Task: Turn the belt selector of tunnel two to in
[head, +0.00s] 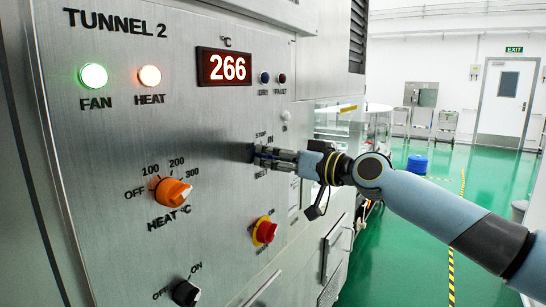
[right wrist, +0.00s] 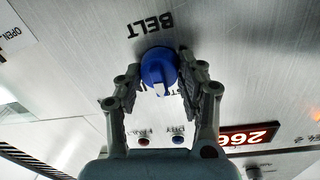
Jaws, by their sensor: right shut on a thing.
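The belt selector is a round blue knob (right wrist: 157,68) on the brushed-metal panel, just below the upside-down word BELT in the right wrist view. A white mark shows on the knob's lower side in that view, between partly hidden lettering. I cannot tell exactly which label it points at. My right gripper (right wrist: 163,74) is shut on the knob, one finger on each side. In the head view my right gripper (head: 256,153) reaches in from the right to the panel and largely hides the knob there. My left gripper is not in view.
The TUNNEL 2 panel (head: 110,130) has a lit red 266 display (head: 223,67), an orange heat knob (head: 172,191), a red button on yellow (head: 264,232) and a black switch (head: 186,293). Green floor (head: 400,270) lies open to the right, with a blue object (head: 417,164) farther back.

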